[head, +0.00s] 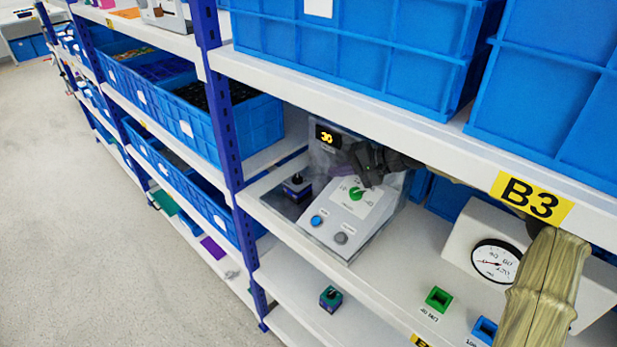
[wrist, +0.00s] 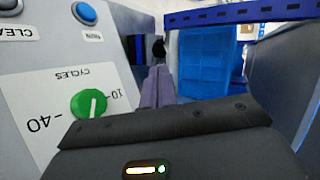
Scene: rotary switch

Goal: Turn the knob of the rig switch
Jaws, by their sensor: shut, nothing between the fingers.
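The rig switch is a grey box with a sloped white panel (head: 375,215) on the middle shelf. Its green knob (head: 356,193) has a white pointer line and also shows at the left of the wrist view (wrist: 90,104). The scale around it reads CYCLES, with 10 and 40 legible in the wrist view. A display (head: 327,136) on the box reads 30. My gripper (head: 371,180) is just behind and right of the knob in the head view. Its shut, empty fingers (wrist: 157,85) stand beside the knob in the wrist view, apart from it.
A blue button (head: 316,221) and a grey button (head: 341,238) sit on the panel's lower part. A small dark box with a knob (head: 297,186) stands left of the rig. The shelf board above, marked B3 (head: 531,195), hangs close over my arm. A gauge (head: 495,261) stands right.

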